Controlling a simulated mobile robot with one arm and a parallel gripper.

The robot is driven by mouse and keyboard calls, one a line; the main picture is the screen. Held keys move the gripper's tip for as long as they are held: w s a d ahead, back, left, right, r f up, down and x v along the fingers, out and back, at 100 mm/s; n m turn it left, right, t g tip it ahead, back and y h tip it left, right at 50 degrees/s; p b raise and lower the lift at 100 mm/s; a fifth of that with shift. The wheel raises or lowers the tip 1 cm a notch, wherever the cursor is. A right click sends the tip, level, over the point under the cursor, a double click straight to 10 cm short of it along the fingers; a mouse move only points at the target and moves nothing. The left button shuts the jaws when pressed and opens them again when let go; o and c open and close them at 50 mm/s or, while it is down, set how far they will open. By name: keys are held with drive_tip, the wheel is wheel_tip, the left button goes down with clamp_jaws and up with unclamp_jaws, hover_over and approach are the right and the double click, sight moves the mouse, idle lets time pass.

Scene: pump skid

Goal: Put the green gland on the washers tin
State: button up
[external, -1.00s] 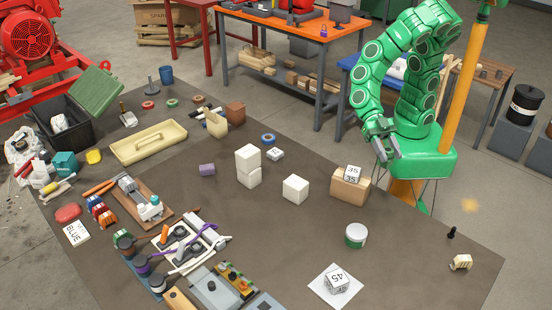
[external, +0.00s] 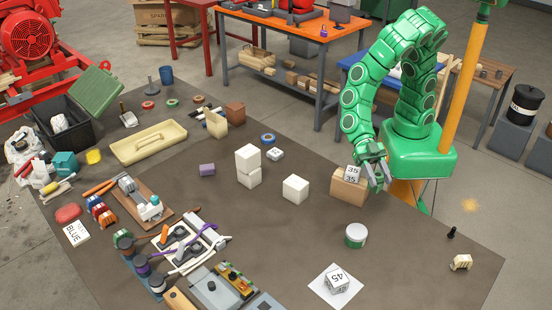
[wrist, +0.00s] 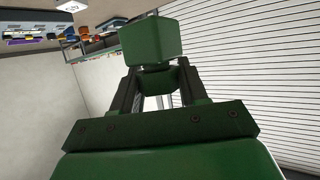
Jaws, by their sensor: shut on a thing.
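My gripper (external: 376,180) hangs fingers down, beside or behind the right side of the cardboard-brown box (external: 348,193) in the external view. In the wrist view, the green gland (wrist: 155,45) sits between the fingertips, a blocky green piece with a narrower part below. My gripper is shut on it. In the external view the fingers hide most of it. A round tin (external: 356,236) with a pale top and green side stands on the dark mat, below my gripper in the picture. Its label is unreadable, so I cannot tell whether it is the washers tin.
A block marked 35 (external: 353,173) sits on the brown box, close to my gripper. A block marked 45 (external: 337,281) lies on a white sheet. White cubes (external: 295,189) stand to the left.

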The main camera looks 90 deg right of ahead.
drive_tip(key=shift+w+a+f, duration=0.9)
drive_tip(key=shift+a+f, duration=0.4)
drive_tip(key=shift+f, duration=0.05)
drive_tip(key=shift+w+a+f, duration=0.9)
drive_tip(key=shift+a+f, duration=0.35)
drive_tip(key=shift+f, duration=0.1)
drive_tip(key=shift+w+a+f, duration=0.9)
drive_tip(key=shift+a+f, duration=0.4)
drive_tip(key=shift+f, duration=1.5)
drive_tip(key=shift+f, duration=0.1)
drive_tip(key=o, duration=1.1)
